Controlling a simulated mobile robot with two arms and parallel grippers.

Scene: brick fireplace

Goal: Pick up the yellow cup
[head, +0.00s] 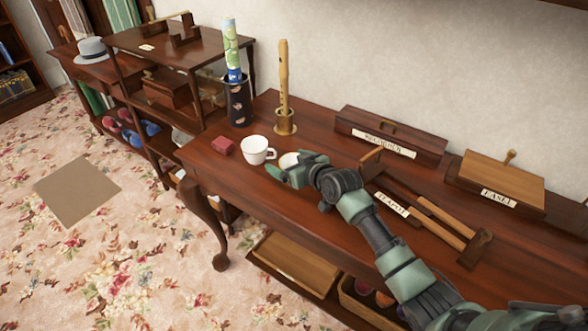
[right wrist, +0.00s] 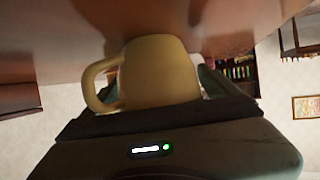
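The yellow cup (head: 288,160) stands on the wooden table, mostly hidden behind my right gripper (head: 296,172) in the head view. In the right wrist view the cup (right wrist: 160,72) is large and close in front of the palm, its handle to the left. That view is upside down, with the tabletop above. One finger (right wrist: 213,82) shows just right of the cup; the other is hidden. The fingers look spread around the cup, and I see no clear grip. My left gripper is not in view.
Behind stand a recorder on a holder (head: 285,122) and a dark cylinder (head: 239,103). Labelled wooden boxes (head: 390,136) and wooden rods (head: 440,218) lie to the right.

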